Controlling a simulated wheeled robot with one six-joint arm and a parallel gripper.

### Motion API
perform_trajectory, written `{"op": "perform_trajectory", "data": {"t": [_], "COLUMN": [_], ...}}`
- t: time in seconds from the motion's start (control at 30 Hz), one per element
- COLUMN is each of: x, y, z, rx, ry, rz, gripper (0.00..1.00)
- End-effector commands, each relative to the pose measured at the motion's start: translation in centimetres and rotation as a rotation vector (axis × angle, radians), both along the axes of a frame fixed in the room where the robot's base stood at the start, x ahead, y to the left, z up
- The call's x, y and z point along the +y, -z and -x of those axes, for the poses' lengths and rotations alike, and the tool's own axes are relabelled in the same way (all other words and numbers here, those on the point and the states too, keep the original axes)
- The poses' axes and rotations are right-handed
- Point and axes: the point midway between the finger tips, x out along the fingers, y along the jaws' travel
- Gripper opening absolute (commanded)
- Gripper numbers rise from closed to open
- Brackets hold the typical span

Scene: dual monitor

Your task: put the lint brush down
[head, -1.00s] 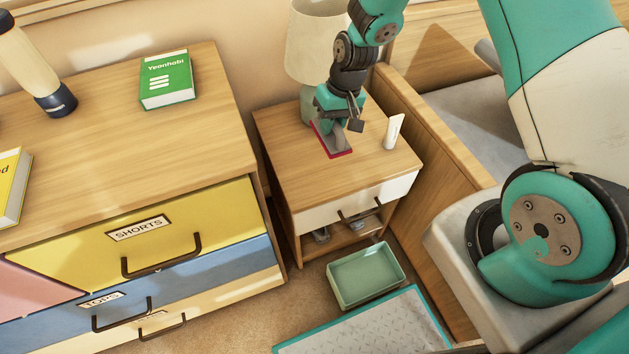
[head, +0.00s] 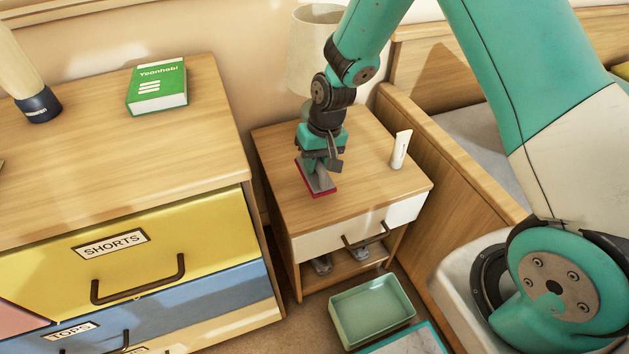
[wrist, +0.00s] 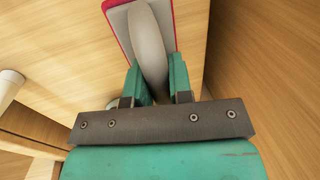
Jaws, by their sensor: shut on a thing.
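The lint brush (head: 319,182) has a grey handle and a flat head edged in red. My gripper (head: 320,162) is shut on its handle, over the left front part of the wooden nightstand top (head: 365,190). The head view does not clearly show whether the brush touches the top or hovers just above it. In the wrist view, the brush (wrist: 149,40) extends up from between the two teal fingers of my gripper (wrist: 156,85). Part of the handle is hidden by the fingers.
A white tube (head: 401,150) stands at the right of the nightstand, and a lamp (head: 308,60) at its back. The dresser (head: 215,150) is close on the left, with a green book (head: 158,87) on it. A green tray (head: 372,312) lies on the floor. The nightstand's middle is clear.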

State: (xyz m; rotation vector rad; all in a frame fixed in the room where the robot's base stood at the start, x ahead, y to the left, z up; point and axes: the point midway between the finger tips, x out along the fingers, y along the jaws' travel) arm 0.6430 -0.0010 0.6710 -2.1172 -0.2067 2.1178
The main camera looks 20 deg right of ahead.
Motion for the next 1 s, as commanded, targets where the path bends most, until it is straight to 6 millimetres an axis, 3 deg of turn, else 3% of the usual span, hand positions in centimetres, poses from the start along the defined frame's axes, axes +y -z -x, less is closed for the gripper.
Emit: {"op": "perform_trajectory", "data": {"t": [0.27, 0.43, 0.8, 0.83, 0.9, 0.93, 1.0], "x": [0.0, 0.0, 0.0, 0.0, 0.0, 0.0, 0.0], "y": [2.5, 5.2, 5.7, 5.8, 5.7, 5.7, 5.7], "z": [0.0, 0.0, 0.0, 0.0, 0.0, 0.0, 0.0], "rx": [0.001, 0.001, 0.000, 0.000, -0.001, -0.001, -0.001], "ry": [-0.001, 0.000, 0.000, 0.000, 0.000, 0.000, 0.000], "rz": [0.000, 0.000, 0.000, 0.000, 0.000, 0.000, 0.000], "gripper": [0.00, 0.00, 0.00, 0.23, 0.39, 0.45, 0.46]}}
